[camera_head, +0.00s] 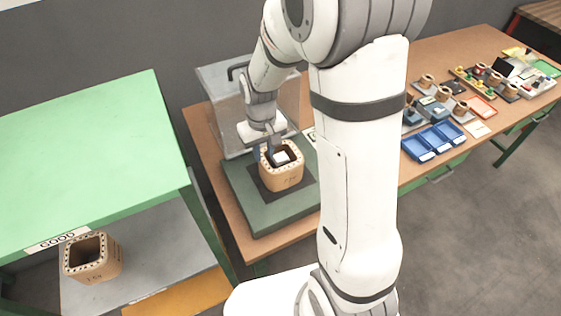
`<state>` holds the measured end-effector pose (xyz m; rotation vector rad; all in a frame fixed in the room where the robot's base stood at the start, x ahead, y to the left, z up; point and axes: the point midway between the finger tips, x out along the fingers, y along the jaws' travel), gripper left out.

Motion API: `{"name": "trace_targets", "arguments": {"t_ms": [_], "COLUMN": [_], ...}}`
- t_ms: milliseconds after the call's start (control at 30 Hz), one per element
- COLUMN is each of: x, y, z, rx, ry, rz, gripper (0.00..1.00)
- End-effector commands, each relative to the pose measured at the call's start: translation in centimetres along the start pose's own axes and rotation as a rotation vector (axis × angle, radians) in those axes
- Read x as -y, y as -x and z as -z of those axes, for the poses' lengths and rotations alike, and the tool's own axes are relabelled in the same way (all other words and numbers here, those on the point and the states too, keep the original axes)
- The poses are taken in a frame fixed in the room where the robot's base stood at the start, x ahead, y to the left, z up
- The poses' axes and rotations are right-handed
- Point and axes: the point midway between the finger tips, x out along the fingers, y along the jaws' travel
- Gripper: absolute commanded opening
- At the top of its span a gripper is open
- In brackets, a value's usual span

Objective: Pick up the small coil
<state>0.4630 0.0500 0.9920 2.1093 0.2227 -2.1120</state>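A tan, square, hollow coil (283,179) with dark dots around its rim stands upright on a dark pad on a green platform (248,208). Something pale shows inside its opening. My gripper (267,153) points down at the coil's back left rim, its dark fingers at or very near the wall. At this size I cannot tell whether they grip it. A second similar coil (94,263) stands upright on the grey lower shelf at left. The frame does not make clear which coil is the small one.
A green-topped rack (85,160) with a "GOOD" label stands left. A clear cover (222,95) with a dark handle is behind the platform. Blue trays (433,143) and several small parts lie on the brown table (450,55) at right. My arm hides the table's middle.

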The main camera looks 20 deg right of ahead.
Motion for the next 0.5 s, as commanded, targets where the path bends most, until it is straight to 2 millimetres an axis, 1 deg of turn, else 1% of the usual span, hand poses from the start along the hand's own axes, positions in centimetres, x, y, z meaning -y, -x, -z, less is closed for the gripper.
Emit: {"name": "trace_targets", "arguments": {"t_ms": [167,333,400,500], "x": [-0.1,-0.1,-0.2,-0.2], "y": [-1.8,-4.1,-4.8,-5.2], "z": [0.2,0.3,0.3,0.4], "rx": [0.004,0.004,0.003,0.001], "ry": [-0.006,-0.008,-0.008,-0.009], "rz": [0.000,0.000,0.000,0.000], "gripper": [0.24,0.24,0.24,0.24]}}
